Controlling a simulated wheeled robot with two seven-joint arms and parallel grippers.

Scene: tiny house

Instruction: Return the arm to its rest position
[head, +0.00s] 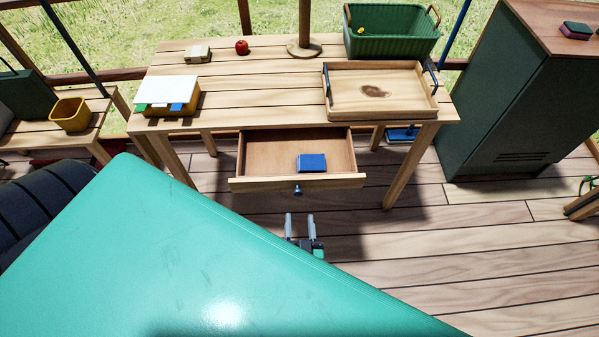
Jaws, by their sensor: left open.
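My left gripper (301,226) shows just past the edge of a large teal surface in the lower middle of the head view. Its two grey fingers point toward the table and stand apart, with nothing between them. The rest of the left arm is hidden behind the teal surface. A blue box (312,162) lies inside the drawer. My right gripper is not in view.
The wooden table (275,98) bears a wooden tray (380,112), a green basket (392,45), a red apple (242,47) and a white-topped box (166,91). A dark green cabinet (508,105) stands at right. The plank floor (470,240) right of the gripper is clear.

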